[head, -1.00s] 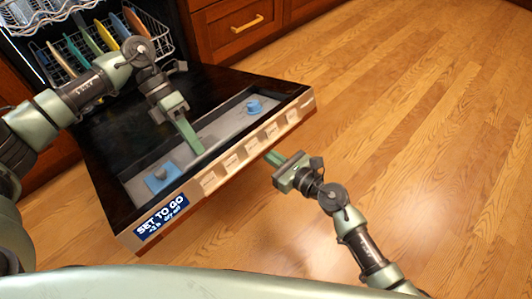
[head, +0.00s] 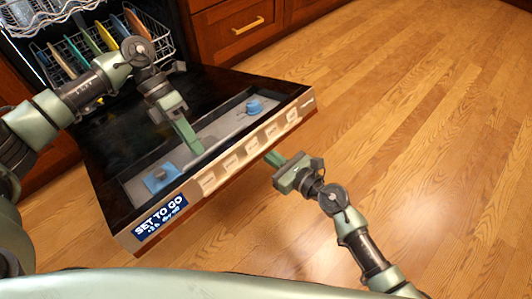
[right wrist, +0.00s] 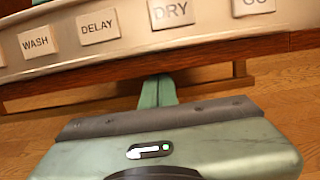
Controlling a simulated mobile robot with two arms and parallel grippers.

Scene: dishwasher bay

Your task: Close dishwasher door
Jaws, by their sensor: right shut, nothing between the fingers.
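The dishwasher door (head: 110,150) is lowered, its inner face upward and its front edge toward me. Buttons and a "SET TO GO" label (head: 160,218) run along that edge. My left gripper (head: 188,137) looks shut and empty, its fingers over the inner face near the grey dispenser strip (head: 215,130); contact is unclear. My right gripper (head: 275,159) is shut and empty, just outside the button edge. In the right wrist view its fingers (right wrist: 158,92) point at the door's edge, below the DELAY and DRY buttons; I cannot tell if they touch.
The lower rack (head: 75,60) with several coloured plates stands inside the dishwasher at the upper left, below another rack (head: 40,12). Wooden cabinets (head: 240,25) are behind the door. The wooden floor (head: 430,130) to the right is clear.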

